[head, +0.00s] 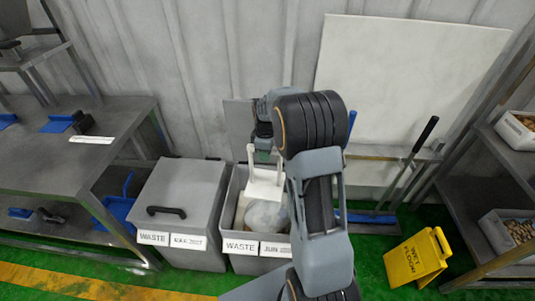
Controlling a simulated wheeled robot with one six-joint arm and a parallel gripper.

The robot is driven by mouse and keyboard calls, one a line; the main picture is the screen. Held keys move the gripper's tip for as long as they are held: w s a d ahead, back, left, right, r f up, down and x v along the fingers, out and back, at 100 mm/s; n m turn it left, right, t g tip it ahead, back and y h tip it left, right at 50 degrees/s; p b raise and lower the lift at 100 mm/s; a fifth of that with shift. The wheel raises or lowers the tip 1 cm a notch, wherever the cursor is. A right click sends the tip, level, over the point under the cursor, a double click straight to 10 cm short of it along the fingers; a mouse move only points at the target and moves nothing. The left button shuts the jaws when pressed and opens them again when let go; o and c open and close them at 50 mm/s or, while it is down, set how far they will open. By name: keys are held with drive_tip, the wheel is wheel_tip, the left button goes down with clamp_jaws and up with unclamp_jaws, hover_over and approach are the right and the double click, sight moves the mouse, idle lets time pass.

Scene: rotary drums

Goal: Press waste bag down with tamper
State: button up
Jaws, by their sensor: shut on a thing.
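The white tamper (265,188) hangs over the open waste bin (229,240) labelled WASTE and JUN. My gripper (262,147) is above the bin, shut on the upper part of the tamper; my arm partly hides it. The pale, translucent waste bag (266,215) lies inside the bin, near the top, just below the tamper's plate. I cannot tell whether the plate touches the bag. My arm covers the bin's right side.
A closed grey waste bin (182,200) stands directly left of the open one. A grey shelf (70,150) stands further left. A yellow wet-floor sign (417,258), a broom (405,175) and a rack (490,175) are at the right.

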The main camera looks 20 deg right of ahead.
drive_tip(key=shift+w+d+r+n, duration=0.15)
drive_tip(key=shift+w+d+n, duration=0.1)
drive_tip(key=shift+d+n, duration=0.35)
drive_tip(key=shift+a+f+b, duration=0.1)
drive_tip(key=shift+f+b, duration=2.2)
drive_tip(key=shift+f, duration=0.45)
drive_tip(key=b, duration=0.5)
hover_over(268, 182)
drive_tip(key=shift+f, duration=3.75)
drive_tip(key=shift+w, duration=0.1)
wheel_tip(268, 182, up, 16)
drive_tip(key=p, duration=1.2)
drive_tip(key=shift+r, duration=0.1)
